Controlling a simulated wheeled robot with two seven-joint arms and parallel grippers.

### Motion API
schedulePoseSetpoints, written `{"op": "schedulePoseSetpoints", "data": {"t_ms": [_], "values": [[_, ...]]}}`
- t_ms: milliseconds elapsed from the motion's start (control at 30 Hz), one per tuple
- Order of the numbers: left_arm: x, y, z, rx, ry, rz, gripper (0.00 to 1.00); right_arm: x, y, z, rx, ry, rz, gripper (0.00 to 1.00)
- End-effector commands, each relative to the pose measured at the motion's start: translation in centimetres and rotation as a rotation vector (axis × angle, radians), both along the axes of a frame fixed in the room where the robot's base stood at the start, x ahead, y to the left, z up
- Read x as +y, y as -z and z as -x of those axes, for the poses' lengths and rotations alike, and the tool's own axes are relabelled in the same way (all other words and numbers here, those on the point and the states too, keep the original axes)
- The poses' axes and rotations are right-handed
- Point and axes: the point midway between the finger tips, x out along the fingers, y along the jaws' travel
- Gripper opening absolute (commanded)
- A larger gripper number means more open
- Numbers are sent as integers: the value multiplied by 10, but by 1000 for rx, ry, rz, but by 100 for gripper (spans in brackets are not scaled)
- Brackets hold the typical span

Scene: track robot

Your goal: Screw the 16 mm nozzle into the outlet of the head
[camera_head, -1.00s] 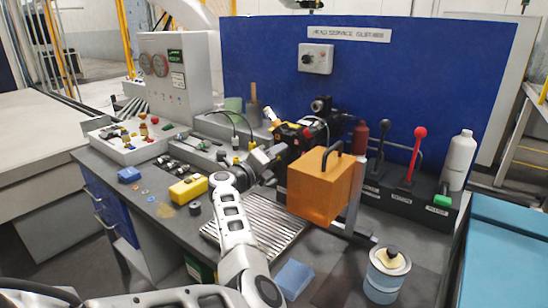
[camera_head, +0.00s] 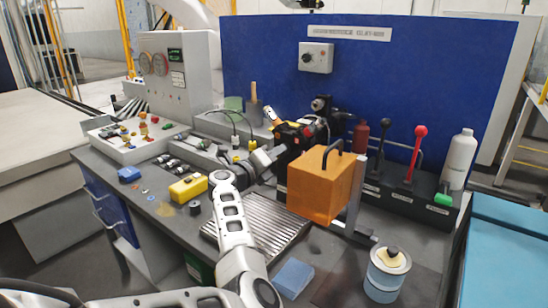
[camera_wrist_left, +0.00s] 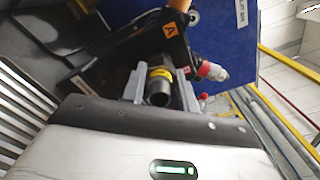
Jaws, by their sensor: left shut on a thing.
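The nozzle (camera_wrist_left: 160,86), a dark cylinder with a yellow band, is between the two grey fingers of my left gripper (camera_wrist_left: 161,90) in the left wrist view. The gripper is shut on it. The head (camera_wrist_left: 120,45) is the dark body with an orange label just beyond the nozzle. In the head view, my left gripper (camera_head: 272,156) is close to the black head (camera_head: 300,133) on the bench. The outlet is hidden there, and I cannot tell whether the nozzle is touching it. My right gripper is not in view.
An orange block (camera_head: 320,190) with a black handle stands right of my left gripper. A slatted metal grate (camera_head: 275,225) lies below the arm. A blue panel (camera_head: 420,80) rises behind. A lidded can (camera_head: 385,280) and a yellow block (camera_head: 187,188) stand on the bench.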

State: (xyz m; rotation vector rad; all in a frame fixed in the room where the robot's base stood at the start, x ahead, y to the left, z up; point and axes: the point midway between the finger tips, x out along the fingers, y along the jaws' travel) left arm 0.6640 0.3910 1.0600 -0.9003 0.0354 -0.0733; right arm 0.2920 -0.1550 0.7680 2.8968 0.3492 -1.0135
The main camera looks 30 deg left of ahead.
Motion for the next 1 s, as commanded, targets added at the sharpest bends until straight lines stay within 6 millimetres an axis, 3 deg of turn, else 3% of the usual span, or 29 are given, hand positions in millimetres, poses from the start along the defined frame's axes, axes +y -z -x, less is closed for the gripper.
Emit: {"op": "schedulePoseSetpoints", "data": {"t_ms": [200,533,700,1000], "values": [[1,4,0,-28,-1,-363,0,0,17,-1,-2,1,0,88],[1,3,0,-64,-2,-797,0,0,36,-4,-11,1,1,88],[0,2,-1,-73,-3,-900,0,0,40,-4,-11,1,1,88],[0,1,-1,-75,-3,-907,0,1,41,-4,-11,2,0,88]]}}
